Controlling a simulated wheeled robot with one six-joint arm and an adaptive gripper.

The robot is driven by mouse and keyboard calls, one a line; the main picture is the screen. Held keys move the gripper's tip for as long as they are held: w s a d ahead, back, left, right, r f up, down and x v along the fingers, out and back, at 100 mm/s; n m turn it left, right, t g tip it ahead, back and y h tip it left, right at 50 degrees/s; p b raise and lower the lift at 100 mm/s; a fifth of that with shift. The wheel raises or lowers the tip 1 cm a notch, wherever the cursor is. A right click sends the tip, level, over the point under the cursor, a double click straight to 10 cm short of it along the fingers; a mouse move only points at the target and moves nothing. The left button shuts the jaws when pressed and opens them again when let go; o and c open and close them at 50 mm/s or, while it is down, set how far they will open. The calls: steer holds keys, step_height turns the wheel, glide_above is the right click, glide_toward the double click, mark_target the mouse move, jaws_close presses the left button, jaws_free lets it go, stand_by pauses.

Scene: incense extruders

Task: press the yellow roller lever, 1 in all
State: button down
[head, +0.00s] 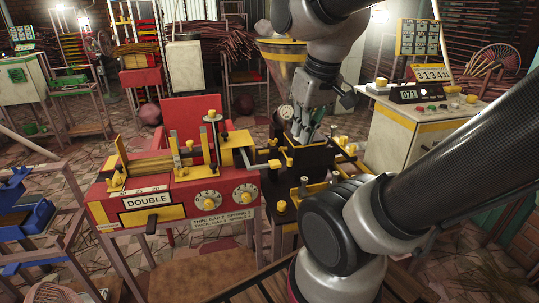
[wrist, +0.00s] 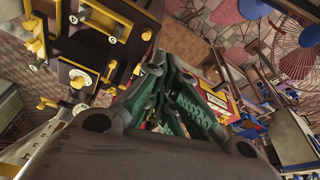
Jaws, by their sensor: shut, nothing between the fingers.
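My gripper (head: 306,140) points down over a dark machine block (head: 316,158) right of the red machine, its green-grey fingers closed together with nothing between them. In the wrist view the closed fingers (wrist: 158,68) fill the middle. Several small yellow rollers and knobs stand on the dark block, including a yellow piece (head: 281,205) at its front and another (head: 343,141) at its right. In the wrist view a yellow-ended part (wrist: 79,80) lies left of the fingers. I cannot tell which of these is the roller lever, or whether the fingertips touch anything.
The red machine (head: 165,213) labelled DOUBLE, with yellow parts and two dials, stands left of my gripper. A control cabinet (head: 405,135) with displays stands at right. A yellow-rimmed hopper (head: 283,58) is behind. A blue frame (head: 30,215) is at far left.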

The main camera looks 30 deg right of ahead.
steer(key=n+g, duration=0.3)
steer(key=n, duration=1.2)
glide_above(270, 163)
steer(key=shift+w+f, duration=0.15)
steer(key=shift+f, duration=0.4)
steer(key=shift+f, duration=0.1)
step_height(270, 163, down, 14)
steer(key=shift+r, duration=0.1)
